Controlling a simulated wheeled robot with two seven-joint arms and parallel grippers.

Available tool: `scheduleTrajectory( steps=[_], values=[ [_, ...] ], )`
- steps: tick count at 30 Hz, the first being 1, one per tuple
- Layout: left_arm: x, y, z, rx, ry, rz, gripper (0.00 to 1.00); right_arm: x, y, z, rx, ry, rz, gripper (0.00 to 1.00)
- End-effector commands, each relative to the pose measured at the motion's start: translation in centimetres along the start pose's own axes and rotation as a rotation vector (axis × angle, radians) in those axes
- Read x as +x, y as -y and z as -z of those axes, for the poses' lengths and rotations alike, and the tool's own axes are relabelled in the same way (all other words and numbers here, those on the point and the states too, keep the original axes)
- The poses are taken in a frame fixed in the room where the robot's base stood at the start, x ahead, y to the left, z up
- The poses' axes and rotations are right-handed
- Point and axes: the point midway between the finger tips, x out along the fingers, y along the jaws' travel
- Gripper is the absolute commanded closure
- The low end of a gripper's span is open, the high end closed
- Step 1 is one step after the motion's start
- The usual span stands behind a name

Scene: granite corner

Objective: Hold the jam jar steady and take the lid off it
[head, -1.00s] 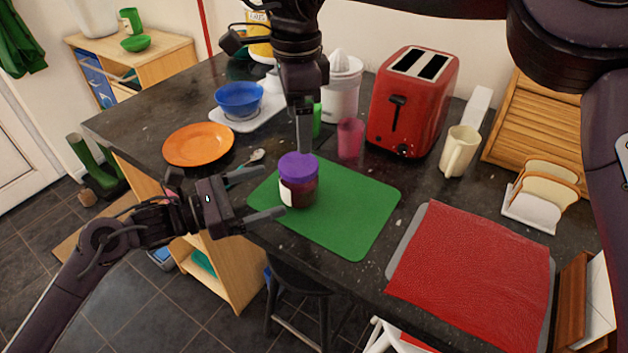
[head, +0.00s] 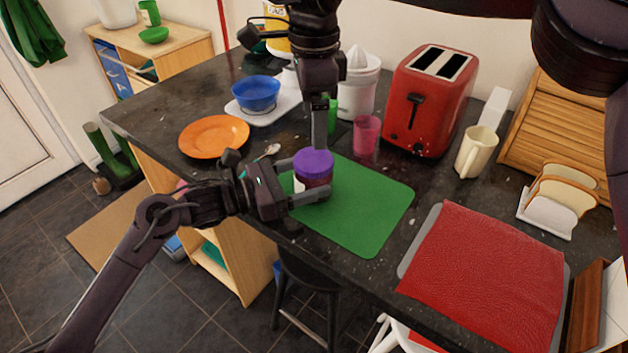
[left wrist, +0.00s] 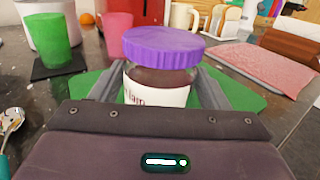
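The jam jar (head: 313,176), with a purple lid (head: 314,162) and a pale label, stands upright on the green mat (head: 372,215). The lid sits on the jar. My left gripper (head: 300,181) is level with the jar body, one finger on each side below the lid. In the left wrist view the jar (left wrist: 158,88) stands between the fingers, which look open, with little room beside the glass. My right gripper (head: 319,146) points down from above, its tip at or just behind the lid. Its fingers line up, so their opening is hidden.
A pink cup (head: 367,134) and a green cup (head: 332,116) stand behind the jar. The red toaster (head: 432,100) and cream jug (head: 477,152) are to the right. An orange plate (head: 214,136) lies left. The mat's right part is clear.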

Motion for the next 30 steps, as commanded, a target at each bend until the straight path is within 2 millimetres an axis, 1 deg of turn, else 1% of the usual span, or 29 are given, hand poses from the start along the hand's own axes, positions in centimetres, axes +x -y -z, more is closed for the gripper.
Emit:
scheduleTrajectory(
  steps=[1, 2, 11, 12, 15, 17, 20, 30],
  values=[
    [-0.02, 0.0, 0.0, 0.0, 0.0, 0.0, 0.38, 0.0, 0.0, 0.0, 0.0, 0.0, 0.0, 0.17],
    [-0.02, 0.0, 0.01, 0.0, 0.0, 0.0, 0.42, 0.0, 0.0, 0.0, 0.0, 0.0, 0.0, 0.17],
    [-0.03, -0.01, 0.0, 0.0, 0.0, 0.0, 0.81, 0.0, 0.0, 0.0, 0.001, 0.0, 0.0, 0.17],
    [-0.04, -0.02, 0.0, 0.0, 0.0, 0.0, 0.86, 0.0, 0.0, 0.0, 0.007, 0.0, 0.0, 0.17],
    [-0.04, -0.02, 0.0, 0.0, 0.0, -0.001, 0.97, 0.0, 0.0, 0.0, 0.059, 0.0, 0.0, 0.17],
    [-0.04, -0.02, 0.0, 0.0, 0.0, -0.001, 0.97, 0.0, 0.0, 0.0, 0.126, 0.0, 0.0, 0.17],
    [-0.04, -0.02, 0.0, 0.0, 0.0, -0.001, 0.97, 0.0, 0.0, 0.0, 0.295, 0.0, 0.0, 0.17],
    [-0.05, -0.03, 0.0, 0.0, 0.0, -0.001, 0.97, 0.0, 0.0, -0.01, 1.063, 0.0, 0.0, 0.17]
  ],
)
